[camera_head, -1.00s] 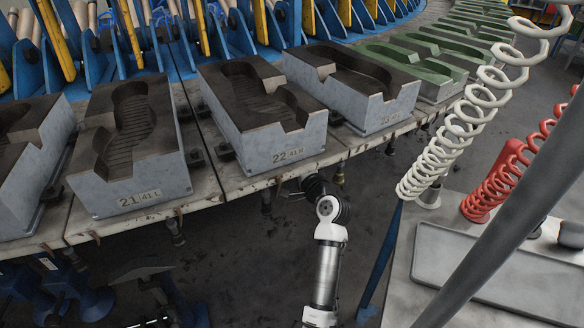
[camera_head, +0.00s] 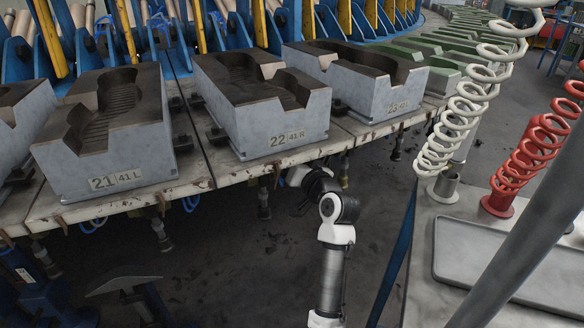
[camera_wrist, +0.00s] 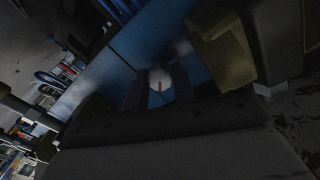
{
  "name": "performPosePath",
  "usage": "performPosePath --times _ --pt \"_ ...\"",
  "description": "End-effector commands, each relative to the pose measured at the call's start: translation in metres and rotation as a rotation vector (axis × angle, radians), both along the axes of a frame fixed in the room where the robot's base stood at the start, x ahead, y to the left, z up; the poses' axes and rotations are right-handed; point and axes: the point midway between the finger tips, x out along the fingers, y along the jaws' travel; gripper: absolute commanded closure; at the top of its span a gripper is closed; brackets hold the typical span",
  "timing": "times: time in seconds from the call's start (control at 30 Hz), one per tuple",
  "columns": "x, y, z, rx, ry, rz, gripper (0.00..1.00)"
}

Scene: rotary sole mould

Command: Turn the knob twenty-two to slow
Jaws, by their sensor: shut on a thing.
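In the wrist view a small round pale knob (camera_wrist: 160,77) with a short red mark stands out from a blue panel (camera_wrist: 150,38). The dark fingers of my gripper (camera_wrist: 159,88) are on either side of the knob and shut on it. The picture is dark, and I cannot read any label or setting there. In the head view the mould marked 22 (camera_head: 285,137) sits on the table edge. My arm reaches under that edge below it, and the knob and fingertips are hidden in this view.
The moulds marked 21 (camera_head: 115,180) and 23 (camera_head: 395,105) stand on either side along the worn table rim (camera_head: 235,172). Hanging fittings (camera_head: 160,235) lie under the rim. Coiled white (camera_head: 462,118) and red (camera_head: 520,165) hoses and a grey tray (camera_head: 500,262) are at right.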

Motion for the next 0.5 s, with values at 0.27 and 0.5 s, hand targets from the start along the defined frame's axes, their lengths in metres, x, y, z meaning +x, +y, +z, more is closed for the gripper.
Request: performPosePath --times 0.27,0.5 --pt "-0.0003 -0.0005 -0.0047 -0.232 -0.121 0.0 0.96" --pt "-0.0001 -0.0009 -0.0042 -0.414 -0.215 -0.001 0.96"
